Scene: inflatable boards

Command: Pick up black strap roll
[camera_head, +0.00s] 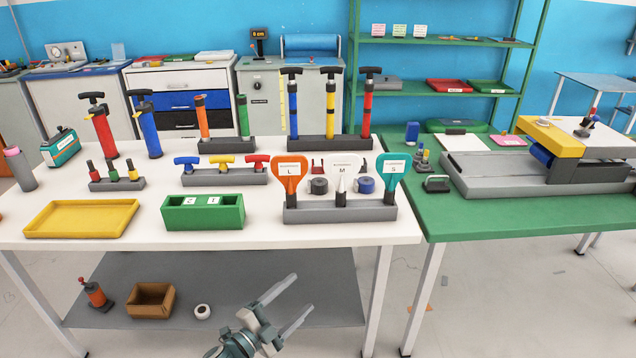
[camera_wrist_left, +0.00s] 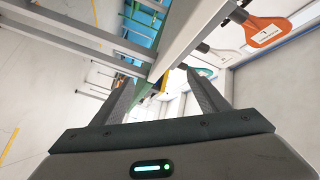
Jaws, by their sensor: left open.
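The black strap roll (camera_head: 318,185) sits on the white table, behind the grey paddle stand (camera_head: 340,215) and between the orange paddle (camera_head: 291,172) and the white paddle (camera_head: 342,170). A blue roll (camera_head: 365,185) is to its right, beyond the white paddle. My left gripper (camera_head: 302,293) is open and empty, in front of the table's front edge and below the tabletop. It is well apart from the roll. In the left wrist view its two fingers (camera_wrist_left: 162,88) are spread with nothing between them, and the black roll cannot be made out. My right gripper is not in view.
A green box (camera_head: 203,213) and a yellow tray (camera_head: 82,219) stand left of the paddle stand. Upright pumps (camera_head: 329,110) stand behind. The lower grey shelf (camera_head: 230,275) holds a small white roll (camera_head: 202,311) and a brown box (camera_head: 151,300). A green table (camera_head: 520,215) adjoins at right.

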